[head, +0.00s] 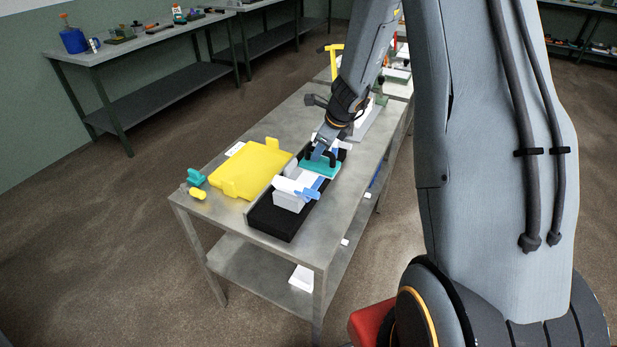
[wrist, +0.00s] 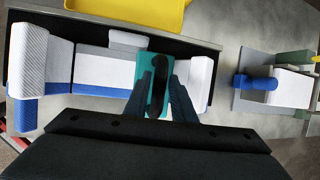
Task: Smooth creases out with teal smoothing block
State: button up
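The teal smoothing block (head: 321,169) lies on white cloth over the black bed at the middle of the table. In the wrist view the block (wrist: 160,64) shows with a dark upright handle. My gripper (head: 322,152) is down at the block, and its two fingers (wrist: 158,82) stand on either side of the handle. I cannot tell whether they press on it. The white cloth with blue edging (wrist: 105,68) runs along the bed and is partly hidden by the block and my fingers. White end pieces (wrist: 32,60) with blue parts stand at both ends.
A yellow tray (head: 250,168) lies left of the black bed (head: 276,221). Small teal (head: 196,177) and yellow (head: 198,193) pieces sit at the table's left corner. A grey board with a blue-handled tool (wrist: 262,83) lies right of the bed in the wrist view.

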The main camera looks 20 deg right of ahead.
jog(key=shift+r+p, duration=0.35)
jog(key=shift+p, duration=0.05)
dwell(0.4)
grip_shut()
jog(key=shift+s+a+b, duration=0.9)
jog(key=shift+s+a, duration=0.05)
jog(key=shift+w+d, duration=0.1)
